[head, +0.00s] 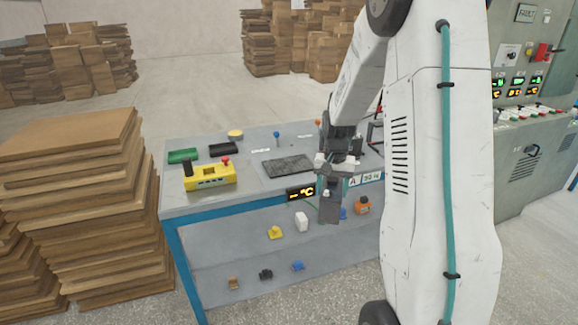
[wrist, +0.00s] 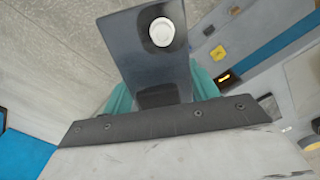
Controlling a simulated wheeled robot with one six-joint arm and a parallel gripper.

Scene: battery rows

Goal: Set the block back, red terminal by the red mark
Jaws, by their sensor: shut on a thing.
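My gripper (head: 332,182) is shut on a dark grey block (head: 329,210), held in front of the table's front edge, clear of the tabletop. In the wrist view the block (wrist: 150,62) sits between the teal fingers. It shows a round white terminal (wrist: 161,32) near its far end and a black patch nearer the gripper. I see no red terminal on it; part is hidden by the fingers. A dark textured plate (head: 288,166) lies on the table behind the gripper, with small white labels by it. I cannot make out a red mark.
On the blue-framed table (head: 190,207) stand a yellow box with a red knob (head: 210,178), a green block (head: 183,156) and a black block (head: 223,149). Several small objects lie on the lower shelf (head: 250,255). Cardboard stacks (head: 70,200) stand left, a control cabinet (head: 535,165) right.

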